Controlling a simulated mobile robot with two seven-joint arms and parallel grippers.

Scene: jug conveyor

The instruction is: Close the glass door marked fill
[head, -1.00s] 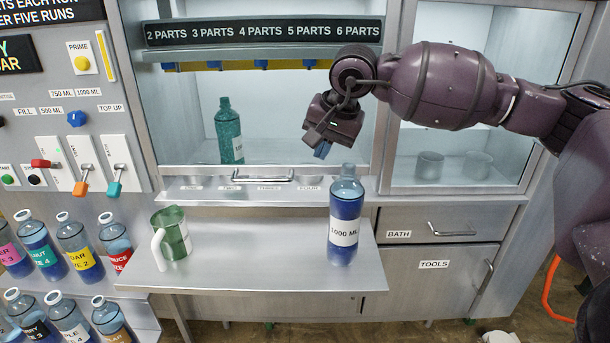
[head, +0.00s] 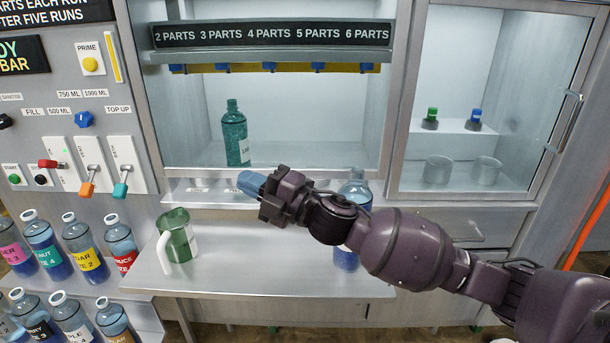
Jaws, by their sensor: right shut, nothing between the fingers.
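The filling bay (head: 300,120) is the lit cabinet under the 2 to 6 PARTS strip, with a teal bottle (head: 235,135) standing inside. I can read no fill mark on a glass door, and I cannot tell whether the bay's front is open. My right gripper (head: 250,184) is shut and empty, its blue fingertips pointing left in front of the bay's lower sill (head: 300,172). It covers the place of the sill's handle. I cannot tell whether it touches anything. My left gripper is out of view.
A blue bottle (head: 347,258) on the steel shelf (head: 255,278) is partly behind my right arm. A green jug (head: 178,240) stands left on that shelf. A glass-fronted cabinet (head: 500,100) with cups is at right. Several bottles and levers are at left.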

